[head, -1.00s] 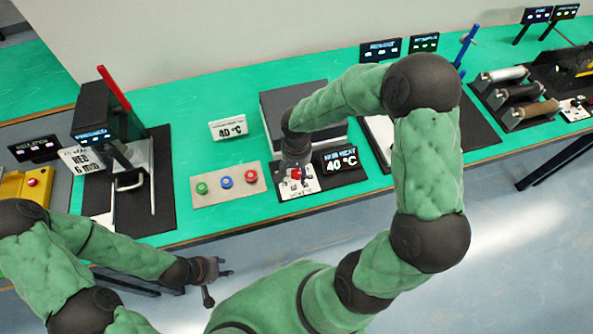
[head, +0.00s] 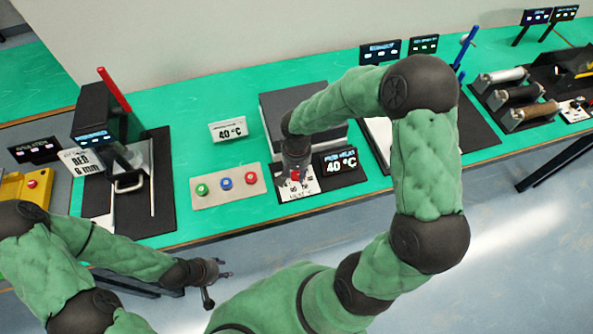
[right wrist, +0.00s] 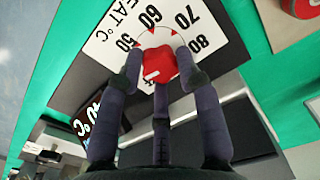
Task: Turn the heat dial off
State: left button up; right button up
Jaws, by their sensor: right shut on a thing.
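The red heat dial (right wrist: 160,65) sits on a white scale plate (right wrist: 120,30) marked HEAT °C, with 50, 60, 70 and 80 showing in the right wrist view. A white mark shows on the dial's face. My right gripper (right wrist: 162,68) is shut on the dial, with its fingers on either side; they hide part of the dial and the scale. In the head view the right gripper (head: 296,174) covers most of the dial. A black display (head: 340,161) beside the plate reads 40 °C. My left gripper (head: 217,285) is open and empty, in front of the bench edge.
A panel (head: 200,201) with green, blue and red buttons lies left of the dial. A 40 °C card (head: 228,130) stands behind it. A black press station (head: 100,115) with a red lever is further left.

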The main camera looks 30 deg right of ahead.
aim_at(296, 174)
jog(key=n+p, duration=0.1)
jog(key=n, duration=0.3)
jog(key=shift+r+n, duration=0.1)
jog(key=shift+n, duration=0.3)
jog(key=shift+w+n+p, duration=0.1)
jog(key=shift+n+p, duration=0.6)
jog(key=shift+n, duration=1.5)
jog(key=o, duration=1.1)
jog(key=shift+o, duration=0.2)
notch_tip(296, 174, up, 12)
